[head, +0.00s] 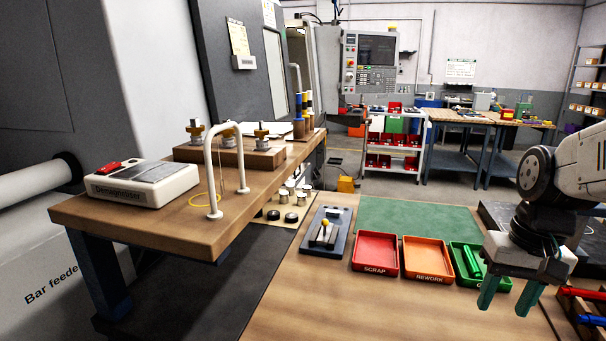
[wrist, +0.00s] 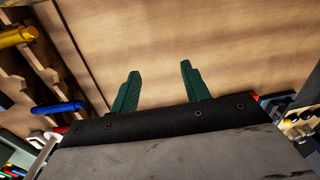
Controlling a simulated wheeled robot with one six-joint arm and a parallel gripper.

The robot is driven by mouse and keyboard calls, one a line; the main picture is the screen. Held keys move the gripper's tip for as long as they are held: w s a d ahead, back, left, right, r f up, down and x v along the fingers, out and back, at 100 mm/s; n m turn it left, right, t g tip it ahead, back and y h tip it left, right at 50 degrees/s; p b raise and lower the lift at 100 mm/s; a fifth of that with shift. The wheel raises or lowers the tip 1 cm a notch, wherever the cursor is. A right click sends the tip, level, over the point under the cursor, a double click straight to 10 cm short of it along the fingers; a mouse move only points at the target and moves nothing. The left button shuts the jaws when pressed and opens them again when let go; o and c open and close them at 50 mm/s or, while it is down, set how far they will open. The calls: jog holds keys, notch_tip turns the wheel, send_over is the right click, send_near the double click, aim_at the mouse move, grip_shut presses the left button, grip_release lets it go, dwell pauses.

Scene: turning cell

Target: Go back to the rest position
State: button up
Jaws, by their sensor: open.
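My gripper (head: 507,297) is at the right of the head view, with its two green fingers apart and pointing down. It hangs above the wooden table (head: 300,300), in front of the green tray. In the wrist view the fingers (wrist: 157,88) are spread with nothing between them, and bare wood lies beyond them. My arm comes in from the right edge of the head view.
A red SCRAP tray (head: 375,268), an orange REWORK tray (head: 427,278) and a green tray (head: 460,278) holding green parts stand in a row. Red and blue tools (head: 590,320) lie at lower right. A bench with a demagnetiser (head: 140,185) stands at left.

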jog(key=s+a+r+n, duration=0.1)
jog(key=s+a, duration=0.2)
jog(key=s, duration=0.2)
jog(key=s+a+r+n+t, duration=0.1)
jog(key=s+a+r, duration=0.1)
jog(key=s, duration=0.4)
jog(key=shift+s+a+r+n+h, duration=0.15)
jog(key=shift+a+r+n+h, duration=0.1)
jog(key=shift+a+n+h, duration=0.2)
